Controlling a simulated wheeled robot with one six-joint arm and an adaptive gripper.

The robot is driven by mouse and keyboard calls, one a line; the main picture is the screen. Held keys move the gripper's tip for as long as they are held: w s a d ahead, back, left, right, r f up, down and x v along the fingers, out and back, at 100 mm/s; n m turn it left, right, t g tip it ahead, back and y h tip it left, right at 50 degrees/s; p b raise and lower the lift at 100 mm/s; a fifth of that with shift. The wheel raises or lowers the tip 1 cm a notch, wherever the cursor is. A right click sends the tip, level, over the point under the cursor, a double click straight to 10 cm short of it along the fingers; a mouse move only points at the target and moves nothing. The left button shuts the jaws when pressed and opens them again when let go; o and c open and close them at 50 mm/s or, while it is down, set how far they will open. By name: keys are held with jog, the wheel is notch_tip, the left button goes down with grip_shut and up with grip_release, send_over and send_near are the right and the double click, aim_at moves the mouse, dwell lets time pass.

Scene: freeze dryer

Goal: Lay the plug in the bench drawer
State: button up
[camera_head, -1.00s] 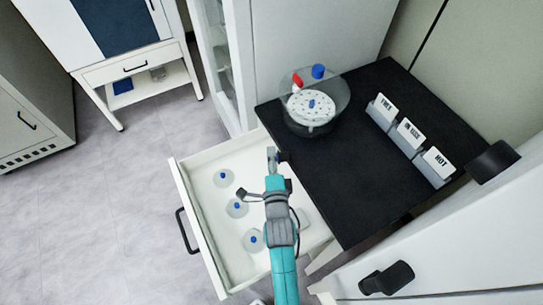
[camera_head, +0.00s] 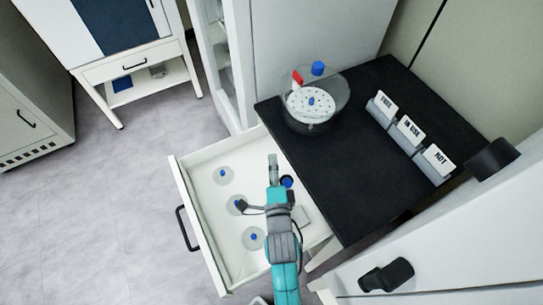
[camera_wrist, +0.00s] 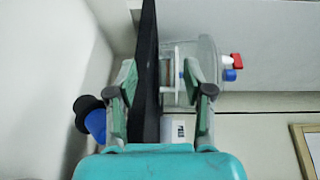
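The bench drawer (camera_head: 235,266) is pulled open to the left of the black bench top. My gripper (camera_head: 273,160) is over the drawer's right part, beside the bench edge. In the wrist view its fingers (camera_wrist: 158,80) stand apart with nothing between them. A blue piece with a black flange, seemingly the plug (camera_head: 287,181), shows just right of my gripper in the head view. In the wrist view this plug (camera_wrist: 94,122) is outside the left finger, close to it. I cannot tell whether it touches the finger or rests on anything.
Several clear round pieces with blue centres, such as this one (camera_head: 253,239), lie in the drawer's left part. On the bench top (camera_head: 345,185) stand a clear vessel (camera_head: 316,110) with red and blue fittings and a sign rack (camera_head: 410,140). A black knob (camera_head: 386,277) is at lower right.

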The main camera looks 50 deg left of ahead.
jog(key=v, duration=0.7)
jog(key=shift+s+d, duration=0.25)
dwell(0.3)
